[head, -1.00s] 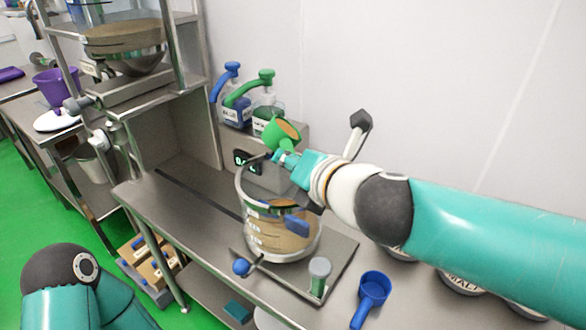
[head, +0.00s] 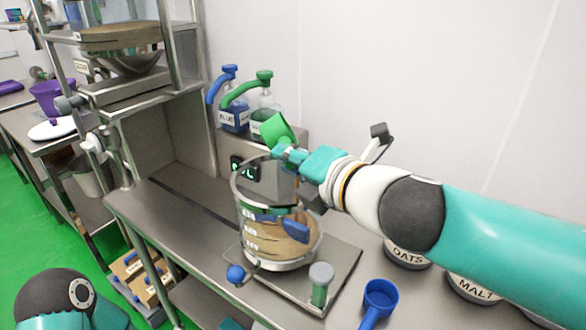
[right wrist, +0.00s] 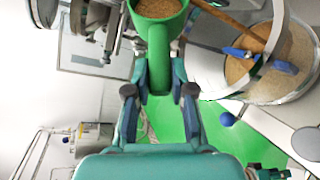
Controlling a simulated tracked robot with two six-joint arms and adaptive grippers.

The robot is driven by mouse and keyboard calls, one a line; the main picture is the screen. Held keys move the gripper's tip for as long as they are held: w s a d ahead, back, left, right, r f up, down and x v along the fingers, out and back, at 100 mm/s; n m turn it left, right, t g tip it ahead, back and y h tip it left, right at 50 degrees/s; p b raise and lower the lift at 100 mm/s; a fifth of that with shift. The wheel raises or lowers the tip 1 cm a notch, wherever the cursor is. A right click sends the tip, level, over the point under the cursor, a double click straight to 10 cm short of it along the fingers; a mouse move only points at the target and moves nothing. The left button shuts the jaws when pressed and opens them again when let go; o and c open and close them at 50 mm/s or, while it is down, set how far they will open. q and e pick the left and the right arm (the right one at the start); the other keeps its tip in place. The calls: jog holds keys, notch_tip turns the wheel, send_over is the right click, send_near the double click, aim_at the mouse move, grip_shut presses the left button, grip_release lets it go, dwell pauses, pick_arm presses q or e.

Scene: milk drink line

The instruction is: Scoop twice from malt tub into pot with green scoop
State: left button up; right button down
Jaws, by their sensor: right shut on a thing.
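My right gripper (head: 290,154) is shut on the handle of the green scoop (head: 279,130). It holds the scoop above the back rim of the clear pot (head: 244,212). In the right wrist view the scoop (right wrist: 159,8) holds brown grain, and the gripper (right wrist: 160,90) grips its handle. The pot contains a tan mass with a blue piece in it; it also shows in the right wrist view (right wrist: 294,88). My left gripper is out of view.
The oats tub (head: 407,257) stands beside the malt tub. A blue scoop (head: 380,299) and a grey-capped green container (head: 321,284) are near the front. Blue (head: 233,112) and green (head: 265,118) pump bottles stand behind the pot. Shelving rises on the left.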

jog(key=shift+f+m+t+y+b, duration=0.3)
jog(key=shift+m+y+b, duration=0.45)
jog(key=shift+b, duration=1.35)
jog(key=shift+f+m+t+y+b, duration=0.2)
jog(key=shift+m+t+y+b, duration=0.2)
jog(key=shift+m+b, duration=1.25)
jog(key=m+b, duration=0.1)
jog(key=b, duration=0.3)
jog(key=m+t+b, duration=0.1)
jog(key=b, duration=0.3)
jog(key=shift+d+f+t+y, duration=0.1)
jog(key=shift+f+t+y, duration=0.15)
jog(key=shift+f+t, duration=0.05)
jog(key=shift+m+b, duration=0.4)
jog(key=shift+b, duration=0.45)
jog(key=shift+r, duration=0.1)
